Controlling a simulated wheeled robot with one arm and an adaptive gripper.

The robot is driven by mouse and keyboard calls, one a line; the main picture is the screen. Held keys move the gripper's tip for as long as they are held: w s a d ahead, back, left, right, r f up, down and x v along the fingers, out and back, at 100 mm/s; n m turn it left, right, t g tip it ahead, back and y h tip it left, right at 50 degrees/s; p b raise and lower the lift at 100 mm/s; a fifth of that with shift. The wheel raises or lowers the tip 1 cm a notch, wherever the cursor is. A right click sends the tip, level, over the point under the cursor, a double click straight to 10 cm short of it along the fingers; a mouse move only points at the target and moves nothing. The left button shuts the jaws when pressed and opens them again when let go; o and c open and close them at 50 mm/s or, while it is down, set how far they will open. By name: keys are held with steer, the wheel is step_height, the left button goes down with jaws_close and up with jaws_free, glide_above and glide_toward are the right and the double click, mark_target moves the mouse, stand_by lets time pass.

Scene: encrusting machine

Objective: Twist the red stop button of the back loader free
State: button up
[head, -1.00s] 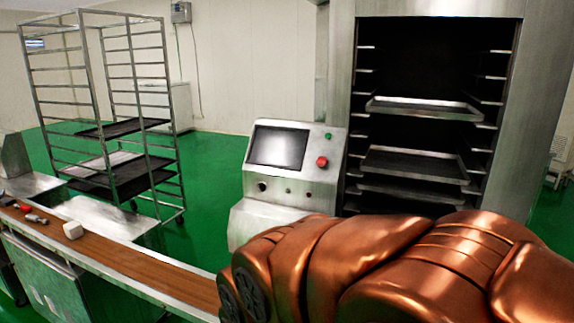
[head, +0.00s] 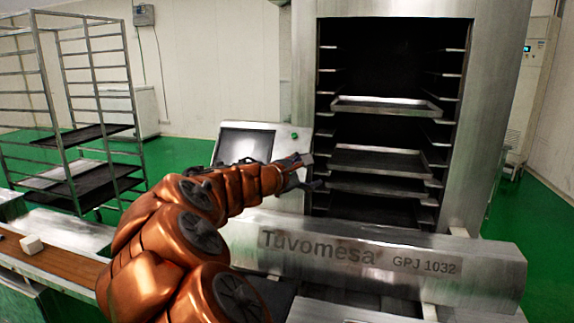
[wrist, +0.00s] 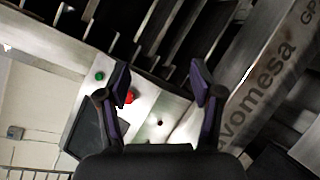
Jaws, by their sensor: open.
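The back loader's control panel (head: 282,146) stands left of the tall steel cabinet, with a dark screen (head: 243,146) and a green button (head: 294,135). The red stop button is hidden behind my gripper (head: 308,173) in the head view. In the wrist view the red stop button (wrist: 131,97) shows just inside the left finger, partly covered by it. The green button (wrist: 99,76) is left of that finger. My gripper (wrist: 160,75) is open and empty, its fingers pointing at the panel area. The distance to the button is hard to tell.
A steel machine marked "Tuvomesa GPJ 1032" (head: 400,261) lies in front of the cabinet (head: 475,130), below and right of my gripper. Trays (head: 385,107) sit in the cabinet. A wheeled rack (head: 90,130) and a conveyor belt (head: 62,254) are at left.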

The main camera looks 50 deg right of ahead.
steer(key=w+d+f+n+t, duration=0.2)
steer(key=w+f+n+t, duration=0.1)
steer(key=w+n, duration=0.4)
steer(key=w+d+f+n+t, duration=0.3)
steer(key=w+n, duration=0.2)
steer(key=w, duration=0.4)
steer(key=shift+h, duration=0.3)
steer(key=shift+p+x, duration=1.3)
steer(key=shift+x, duration=2.2)
steer(key=shift+s+r, duration=0.15)
steer(key=c, duration=1.2)
steer(key=shift+o, duration=0.2)
